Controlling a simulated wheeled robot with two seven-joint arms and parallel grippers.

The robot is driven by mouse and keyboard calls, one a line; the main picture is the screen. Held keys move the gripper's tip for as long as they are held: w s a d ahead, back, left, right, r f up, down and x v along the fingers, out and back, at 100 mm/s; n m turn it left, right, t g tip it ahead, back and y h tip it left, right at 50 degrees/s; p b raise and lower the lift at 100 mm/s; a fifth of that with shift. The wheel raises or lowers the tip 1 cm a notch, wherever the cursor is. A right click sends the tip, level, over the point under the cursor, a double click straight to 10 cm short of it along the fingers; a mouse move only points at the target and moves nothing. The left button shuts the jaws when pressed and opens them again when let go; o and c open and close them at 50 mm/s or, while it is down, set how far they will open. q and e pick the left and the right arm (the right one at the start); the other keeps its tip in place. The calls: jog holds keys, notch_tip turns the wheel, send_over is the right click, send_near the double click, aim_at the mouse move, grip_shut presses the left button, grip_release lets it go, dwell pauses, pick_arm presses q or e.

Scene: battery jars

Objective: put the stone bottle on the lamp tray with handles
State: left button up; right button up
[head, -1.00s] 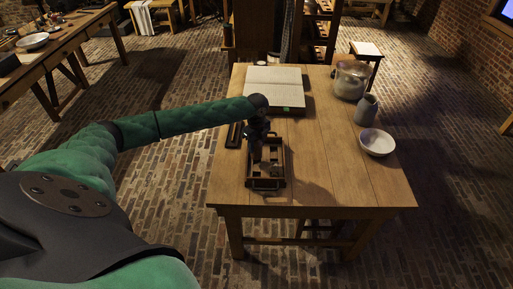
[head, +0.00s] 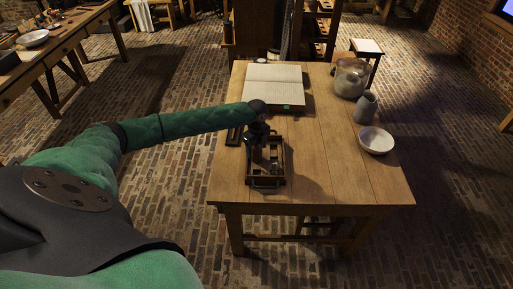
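The lamp tray (head: 283,174) is a dark wooden tray with compartments and a dark handle at its near end, on the left part of the table. My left gripper (head: 257,158) points down over the tray's left side; its fingers are dark and small, so I cannot tell whether they are open or hold something. A small greyish shape shows inside the tray beside the gripper, too unclear to name. A grey stoneware vessel with a narrow neck (head: 366,107), possibly the stone bottle, stands upright at the table's right, away from the tray. My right gripper is not in view.
An open book (head: 273,82) lies at the table's back left. A large greyish pot (head: 351,79) and a white bowl (head: 376,141) stand along the right side. A small dark object (head: 234,136) lies left of the tray. The table's middle (head: 322,140) is clear.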

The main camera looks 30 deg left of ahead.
pick_arm(q)
jog(key=shift+r, duration=0.1)
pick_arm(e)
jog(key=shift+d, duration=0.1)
pick_arm(q)
jog(key=shift+r, duration=0.2)
notch_tip(320, 180, up, 11)
jog(key=b, duration=0.4)
jog(key=shift+f, duration=0.2)
jog(key=shift+r, duration=0.55)
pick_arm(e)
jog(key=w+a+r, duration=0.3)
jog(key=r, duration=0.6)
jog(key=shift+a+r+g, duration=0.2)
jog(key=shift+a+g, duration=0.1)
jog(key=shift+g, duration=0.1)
